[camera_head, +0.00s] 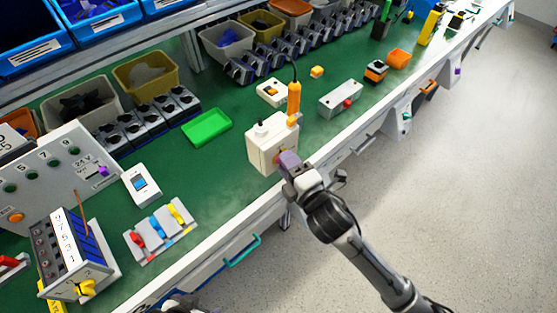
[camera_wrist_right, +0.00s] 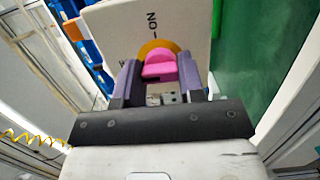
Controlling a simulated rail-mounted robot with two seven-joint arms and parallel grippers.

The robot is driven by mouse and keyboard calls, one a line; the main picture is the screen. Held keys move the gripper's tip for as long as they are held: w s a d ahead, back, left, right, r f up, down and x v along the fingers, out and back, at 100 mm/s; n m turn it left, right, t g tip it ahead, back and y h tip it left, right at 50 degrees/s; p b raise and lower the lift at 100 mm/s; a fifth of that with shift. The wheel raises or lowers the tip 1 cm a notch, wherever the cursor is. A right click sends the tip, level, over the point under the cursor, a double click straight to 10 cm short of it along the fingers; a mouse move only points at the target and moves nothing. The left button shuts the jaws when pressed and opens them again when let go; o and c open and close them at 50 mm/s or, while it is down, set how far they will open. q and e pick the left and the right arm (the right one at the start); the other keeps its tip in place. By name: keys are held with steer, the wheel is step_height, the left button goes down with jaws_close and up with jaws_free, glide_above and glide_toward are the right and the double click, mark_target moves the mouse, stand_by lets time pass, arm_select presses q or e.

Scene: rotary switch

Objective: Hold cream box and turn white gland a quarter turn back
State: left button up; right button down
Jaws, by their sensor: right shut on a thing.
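The cream box (camera_head: 262,153) stands upright near the front edge of the green bench. In the right wrist view the cream box (camera_wrist_right: 185,25) shows a face with dark lettering, an orange-yellow disc and a pink knob (camera_wrist_right: 158,66). My right gripper (camera_head: 288,160) is at this front face. In the wrist view its purple fingers (camera_wrist_right: 160,82) are closed on the pink knob from both sides. A dark stub and an orange upright part (camera_head: 294,98) with a black cable show at the box's top.
A cream block (camera_head: 272,93) and a grey box with a red button (camera_head: 341,99) stand behind and to the right. A green tray (camera_head: 206,127) lies to the left. Bins line the back. Bare green bench lies left of the box.

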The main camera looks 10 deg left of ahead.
mark_target(248, 151)
steer(key=shift+r, duration=0.15)
stand_by(0.3)
steer(key=shift+w+a, duration=0.3)
steer(key=shift+a, duration=0.6)
steer(key=shift+w+a, duration=0.25)
steer(key=shift+a, duration=0.65)
steer(key=shift+w+a, duration=0.3)
steer(key=shift+a, duration=0.6)
steer(key=shift+w+a+b, duration=0.15)
steer(key=shift+w+a, duration=0.15)
steer(key=shift+a, duration=0.65)
steer(key=shift+w+a+b, duration=0.1)
steer(key=shift+w+a, duration=0.25)
steer(key=shift+a, duration=0.55)
steer(key=shift+w+a+b, duration=0.15)
steer(key=shift+w+a, duration=0.15)
steer(key=shift+a, duration=0.65)
